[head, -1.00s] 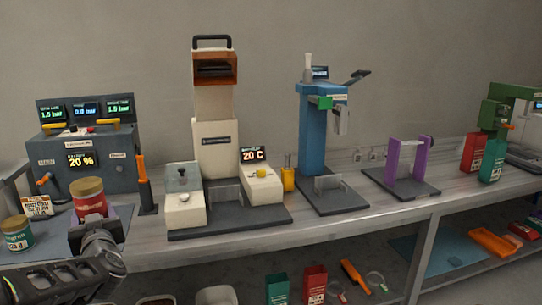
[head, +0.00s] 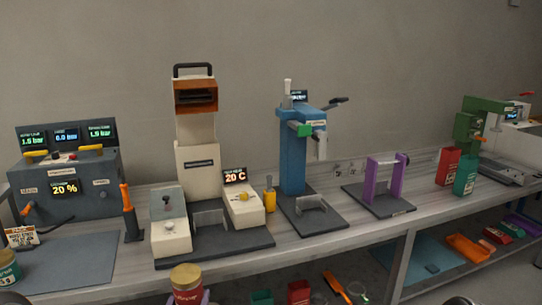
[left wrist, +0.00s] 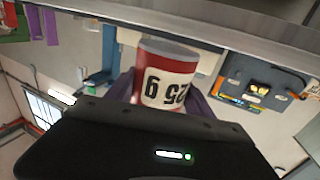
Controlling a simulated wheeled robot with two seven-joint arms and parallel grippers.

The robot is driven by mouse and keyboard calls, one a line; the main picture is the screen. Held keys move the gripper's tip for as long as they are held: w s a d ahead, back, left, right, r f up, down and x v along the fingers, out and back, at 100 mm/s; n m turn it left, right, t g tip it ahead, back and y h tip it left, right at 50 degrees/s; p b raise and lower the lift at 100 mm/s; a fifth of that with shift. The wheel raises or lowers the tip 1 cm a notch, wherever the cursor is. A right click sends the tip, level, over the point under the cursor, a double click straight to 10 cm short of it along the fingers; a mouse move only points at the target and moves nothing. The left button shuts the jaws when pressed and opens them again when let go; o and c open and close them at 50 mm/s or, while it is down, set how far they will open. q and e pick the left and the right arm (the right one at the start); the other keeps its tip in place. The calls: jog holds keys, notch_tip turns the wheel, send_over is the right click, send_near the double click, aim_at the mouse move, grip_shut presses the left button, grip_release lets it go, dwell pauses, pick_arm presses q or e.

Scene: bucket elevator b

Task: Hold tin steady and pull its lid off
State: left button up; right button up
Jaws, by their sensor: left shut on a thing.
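A red tin with a gold lid (head: 187,272) shows at the bottom of the head view, in front of the bench's front edge. Its lid is on. My left gripper (head: 190,299) is shut on the red tin (head: 187,293), low in the picture and mostly cut off. In the left wrist view the tin (left wrist: 167,72) appears upside down with a white label, between the dark fingers of my left gripper (left wrist: 165,98). The lid cannot be made out there. My right gripper does not show.
A second tin, green with a gold lid (head: 7,257), stands at the bench's far left beside a sign (head: 21,237). A grey mat (head: 75,265) lies bare. A cream machine (head: 198,170) and a blue press (head: 292,150) stand behind. Below is a shelf with several items.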

pick_arm(q)
jog(key=shift+d+r, duration=0.15)
jog(key=shift+d, duration=0.15)
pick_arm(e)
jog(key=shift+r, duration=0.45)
pick_arm(q)
jog(key=shift+s+d+f, duration=0.15)
jog(key=shift+d+f, duration=0.05)
jog(key=s+d+f+m+g+h, duration=0.2)
jog(key=s+d+f+m+h, duration=0.1)
jog(key=d, duration=0.4)
jog(key=s+d+f+m+g+h, duration=0.2)
jog(key=s+d+f+m+h, duration=0.1)
jog(key=s+d+m+h, duration=0.2)
jog(key=s+d+h, duration=0.2)
jog(key=d+h, duration=0.1)
jog(key=shift+s+f+h, duration=0.15)
jog(key=shift+f+h, duration=0.15)
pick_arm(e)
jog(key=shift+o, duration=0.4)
